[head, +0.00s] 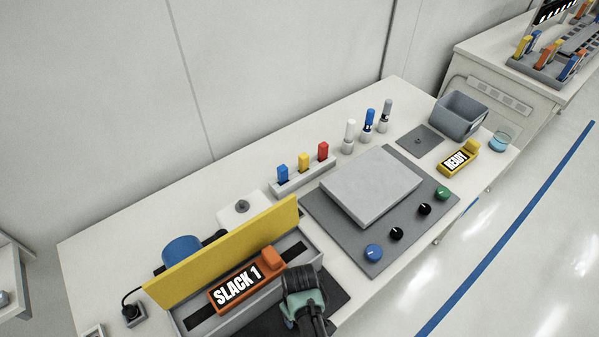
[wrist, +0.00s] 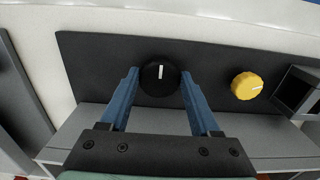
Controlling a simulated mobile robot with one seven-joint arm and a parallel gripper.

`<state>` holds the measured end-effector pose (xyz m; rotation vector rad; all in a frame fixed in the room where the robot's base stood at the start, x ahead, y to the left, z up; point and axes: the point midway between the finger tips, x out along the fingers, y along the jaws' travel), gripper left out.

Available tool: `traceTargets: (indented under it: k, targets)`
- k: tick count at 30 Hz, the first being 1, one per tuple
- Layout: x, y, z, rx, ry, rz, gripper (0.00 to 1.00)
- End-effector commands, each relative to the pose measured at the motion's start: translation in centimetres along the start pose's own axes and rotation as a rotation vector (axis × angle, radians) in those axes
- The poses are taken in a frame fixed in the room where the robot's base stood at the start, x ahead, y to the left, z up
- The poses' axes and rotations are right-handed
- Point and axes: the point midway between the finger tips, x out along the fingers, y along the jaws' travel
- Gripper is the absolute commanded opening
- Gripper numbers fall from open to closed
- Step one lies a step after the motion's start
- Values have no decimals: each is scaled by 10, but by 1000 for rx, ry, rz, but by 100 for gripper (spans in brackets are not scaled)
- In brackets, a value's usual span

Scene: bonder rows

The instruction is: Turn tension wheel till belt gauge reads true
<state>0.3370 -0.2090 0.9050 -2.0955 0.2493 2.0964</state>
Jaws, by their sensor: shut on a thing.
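In the wrist view, a black round knob (wrist: 160,76) with a white line sits on a dark panel. The line points straight up in that picture. My gripper (wrist: 160,84) has its two blue fingers on either side of the knob and is shut on it. A yellow knob (wrist: 246,86) is to its right. At the right edge is a dark-faced box (wrist: 297,91); no reading is legible on it.
A yellow upright panel (head: 225,252) stands behind the block. To the right are a grey plate with several knobs (head: 373,252), a rack of coloured pegs (head: 303,174), a yellow "READY" block (head: 459,158) and a grey bin (head: 460,115).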

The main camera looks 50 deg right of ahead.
Motion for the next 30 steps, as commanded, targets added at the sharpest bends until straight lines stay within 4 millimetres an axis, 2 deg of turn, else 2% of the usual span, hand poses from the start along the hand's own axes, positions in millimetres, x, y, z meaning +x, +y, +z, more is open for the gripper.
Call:
traceTargets:
  k: [15,30]
  targets:
    - [0,2,-1,-404,1,-1,8]
    - [0,2,-1,-525,1,0,8]
